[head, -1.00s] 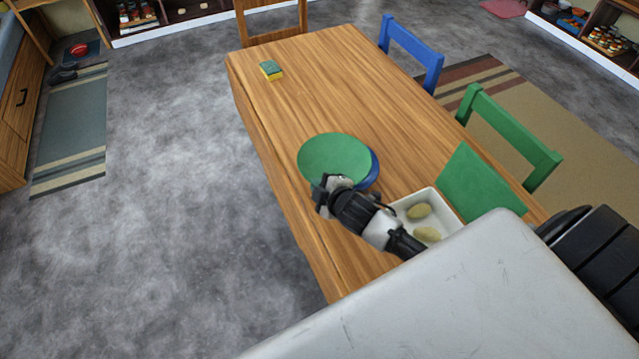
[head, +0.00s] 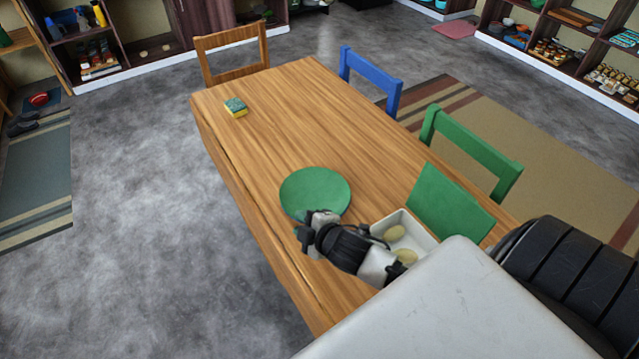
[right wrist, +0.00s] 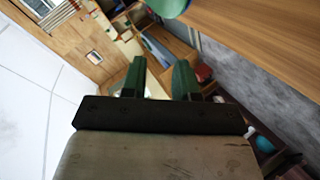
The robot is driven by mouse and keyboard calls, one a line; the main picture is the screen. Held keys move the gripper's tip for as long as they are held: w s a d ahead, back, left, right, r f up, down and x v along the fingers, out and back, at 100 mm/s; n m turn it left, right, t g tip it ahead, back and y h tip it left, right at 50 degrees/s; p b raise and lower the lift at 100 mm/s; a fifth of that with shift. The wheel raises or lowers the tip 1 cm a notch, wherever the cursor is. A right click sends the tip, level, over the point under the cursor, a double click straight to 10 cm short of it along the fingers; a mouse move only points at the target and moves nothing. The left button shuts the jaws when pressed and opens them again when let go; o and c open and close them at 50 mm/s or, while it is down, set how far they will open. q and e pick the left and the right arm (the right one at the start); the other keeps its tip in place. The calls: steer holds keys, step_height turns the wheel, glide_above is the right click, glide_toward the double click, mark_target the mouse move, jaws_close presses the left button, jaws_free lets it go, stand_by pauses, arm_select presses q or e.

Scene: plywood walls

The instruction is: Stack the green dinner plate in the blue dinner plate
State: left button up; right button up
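The green dinner plate (head: 315,190) lies on the wooden table, near its left edge, in the head view. No blue plate shows now; the green plate may hide it. My right gripper (head: 306,228) is at the near rim of the green plate; I cannot tell in the head view whether it touches. In the right wrist view its two fingers (right wrist: 160,70) are apart with nothing held between them. A green edge, likely the plate (right wrist: 170,7), shows at the top of that view. My left gripper is not in view.
A white tray (head: 421,235) with potato-like items stands right of my right gripper. A green panel (head: 447,204) is beside it. A sponge (head: 236,107) lies at the table's far end. Chairs, one blue (head: 371,80) and one green (head: 470,150), line the right side. The table middle is clear.

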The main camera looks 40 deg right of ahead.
steer(key=v, duration=0.7)
steer(key=shift+s, duration=0.1)
stand_by(0.4)
